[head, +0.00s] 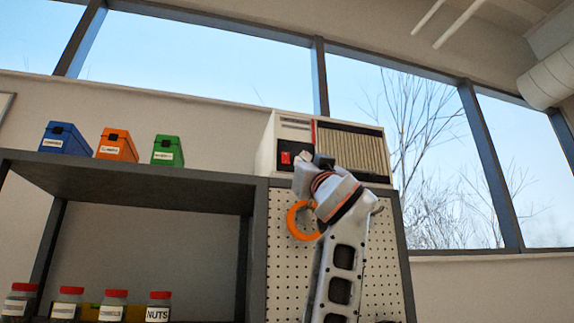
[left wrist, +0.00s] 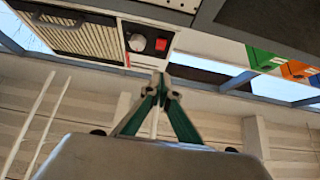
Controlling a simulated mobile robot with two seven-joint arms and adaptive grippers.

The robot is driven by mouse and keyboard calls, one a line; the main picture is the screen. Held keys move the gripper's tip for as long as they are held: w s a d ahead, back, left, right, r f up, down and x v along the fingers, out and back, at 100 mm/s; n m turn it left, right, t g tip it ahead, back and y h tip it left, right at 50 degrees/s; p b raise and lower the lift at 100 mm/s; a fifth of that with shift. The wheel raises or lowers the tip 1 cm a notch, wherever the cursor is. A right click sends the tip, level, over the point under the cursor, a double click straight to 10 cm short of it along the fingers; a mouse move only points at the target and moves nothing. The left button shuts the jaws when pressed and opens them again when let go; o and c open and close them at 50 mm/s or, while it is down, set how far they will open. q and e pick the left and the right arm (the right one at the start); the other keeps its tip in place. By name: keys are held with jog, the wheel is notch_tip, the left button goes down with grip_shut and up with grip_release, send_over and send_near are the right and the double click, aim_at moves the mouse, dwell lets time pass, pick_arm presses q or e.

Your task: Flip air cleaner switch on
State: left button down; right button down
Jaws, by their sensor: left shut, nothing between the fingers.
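The air cleaner (head: 297,130) is a cream box with a ribbed grille, standing on top of the shelf unit. Its red switch (head: 285,158) sits on a dark panel at the left of its front. In the left wrist view the red switch (left wrist: 161,44) shows beside a round knob (left wrist: 137,42). My left gripper (head: 308,163) is in front of the air cleaner, just right of the switch and partly covering the panel. In the left wrist view its fingertips (left wrist: 160,88) are shut and empty, apart from the switch in the picture. My right gripper is not in view.
Blue (head: 66,138), orange (head: 117,145) and green (head: 168,151) boxes stand on the shelf top (head: 150,180) to the left. An orange ring (head: 292,222) hangs on the pegboard (head: 283,270) below. Several red-lidded jars (head: 158,307) stand lower left.

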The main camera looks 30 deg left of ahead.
aim_at(285, 159)
pick_arm(q)
jog(key=shift+d, duration=0.1)
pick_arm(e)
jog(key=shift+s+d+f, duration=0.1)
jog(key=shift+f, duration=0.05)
pick_arm(q)
jog(key=shift+r, duration=0.1)
